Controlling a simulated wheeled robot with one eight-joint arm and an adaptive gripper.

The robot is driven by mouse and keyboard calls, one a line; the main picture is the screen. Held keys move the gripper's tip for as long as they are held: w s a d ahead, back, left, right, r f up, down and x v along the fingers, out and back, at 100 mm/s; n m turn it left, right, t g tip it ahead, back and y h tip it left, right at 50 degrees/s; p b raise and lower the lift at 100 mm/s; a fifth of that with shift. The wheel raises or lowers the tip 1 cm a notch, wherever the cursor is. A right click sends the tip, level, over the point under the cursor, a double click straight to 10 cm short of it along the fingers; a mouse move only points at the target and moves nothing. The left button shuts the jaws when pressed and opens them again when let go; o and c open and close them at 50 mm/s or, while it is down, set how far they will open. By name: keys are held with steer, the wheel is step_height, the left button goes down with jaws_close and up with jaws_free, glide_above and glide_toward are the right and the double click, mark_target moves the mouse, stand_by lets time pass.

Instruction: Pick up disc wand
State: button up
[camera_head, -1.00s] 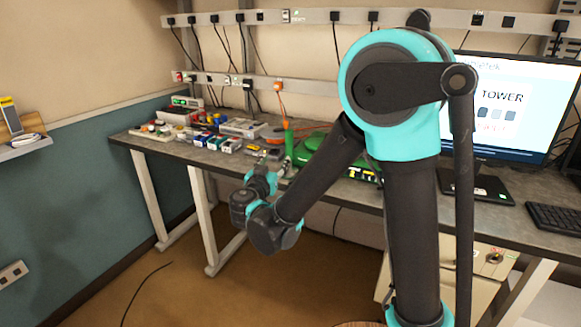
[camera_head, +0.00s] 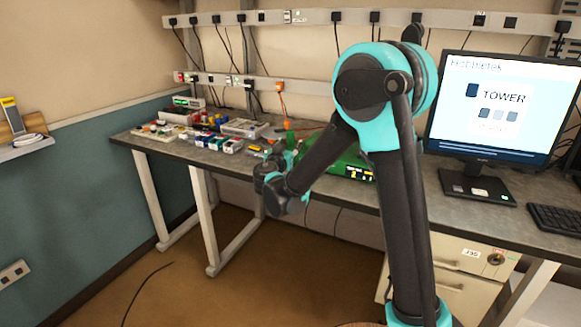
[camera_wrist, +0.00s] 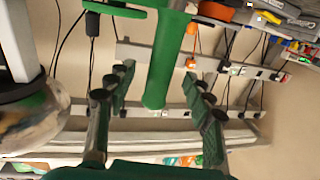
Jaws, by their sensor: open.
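The task's disc wand seems to be the green rod (camera_wrist: 168,55) in the wrist view; I cannot confirm the name. The rod comes down from the top edge and ends between my two fingers in the picture. My gripper (camera_wrist: 160,80) is open, with one finger on each side of the rod. No contact with it is visible. In the head view a green upright piece (camera_head: 289,133) stands at the workbench's front part, just beyond my gripper (camera_head: 285,152), which is small and partly hidden by my wrist.
Several small boxes and parts (camera_head: 215,130) cover the left of the workbench (camera_head: 240,163). A green case (camera_head: 345,163) lies right of my gripper, partly behind my arm. A monitor (camera_head: 492,105) and keyboard (camera_head: 557,218) are at the right. Socket rails (camera_head: 230,82) line the wall.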

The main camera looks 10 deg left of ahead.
steer(key=shift+w+d, duration=0.15)
steer(key=shift+w, duration=1.1)
steer(key=shift+c, duration=0.2)
jaws_close()
